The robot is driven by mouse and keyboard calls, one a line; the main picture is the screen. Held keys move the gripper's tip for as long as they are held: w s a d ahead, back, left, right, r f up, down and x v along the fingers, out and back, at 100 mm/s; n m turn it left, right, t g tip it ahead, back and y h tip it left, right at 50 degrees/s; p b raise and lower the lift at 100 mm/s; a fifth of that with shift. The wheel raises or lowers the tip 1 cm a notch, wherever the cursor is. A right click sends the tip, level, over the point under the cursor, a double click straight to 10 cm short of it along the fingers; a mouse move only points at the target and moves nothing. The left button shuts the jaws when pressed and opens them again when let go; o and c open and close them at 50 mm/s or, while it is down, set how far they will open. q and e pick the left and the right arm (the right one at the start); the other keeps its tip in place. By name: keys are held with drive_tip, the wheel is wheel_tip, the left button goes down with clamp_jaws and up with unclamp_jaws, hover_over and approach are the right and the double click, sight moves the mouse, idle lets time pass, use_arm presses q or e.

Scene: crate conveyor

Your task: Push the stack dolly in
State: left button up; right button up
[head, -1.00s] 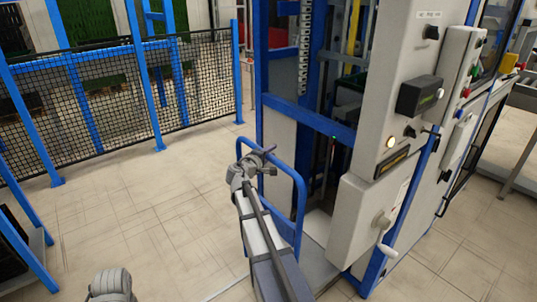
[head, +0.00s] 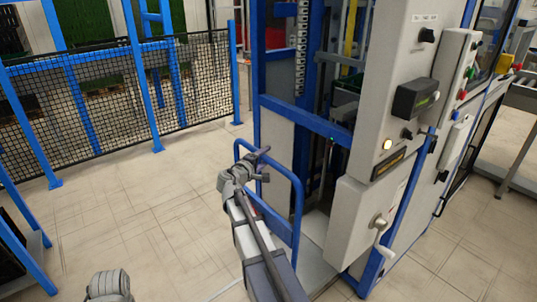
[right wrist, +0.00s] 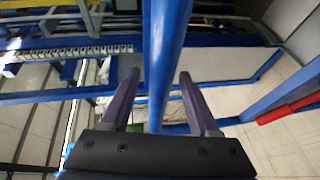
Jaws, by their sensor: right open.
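The stack dolly shows by its blue tube handle (head: 297,212), which stands upright at the opening of the blue-framed machine. Most of the dolly's lower part is hidden behind my right arm. My right gripper (head: 262,157) is at the upper left part of the handle. In the right wrist view the open fingers (right wrist: 158,76) stand on either side of a blue tube (right wrist: 166,45), with room on both sides. I cannot tell whether they touch it.
The blue-framed machine (head: 300,128) stands right of the handle. Its grey cabinet carries a dark box (head: 415,98), buttons and a crank (head: 381,236). A black mesh fence (head: 105,92) with blue posts runs along the left. The tiled floor between is clear.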

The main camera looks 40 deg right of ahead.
drive_tip(key=shift+v, duration=1.9)
use_arm(q)
drive_tip(key=shift+r, duration=0.35)
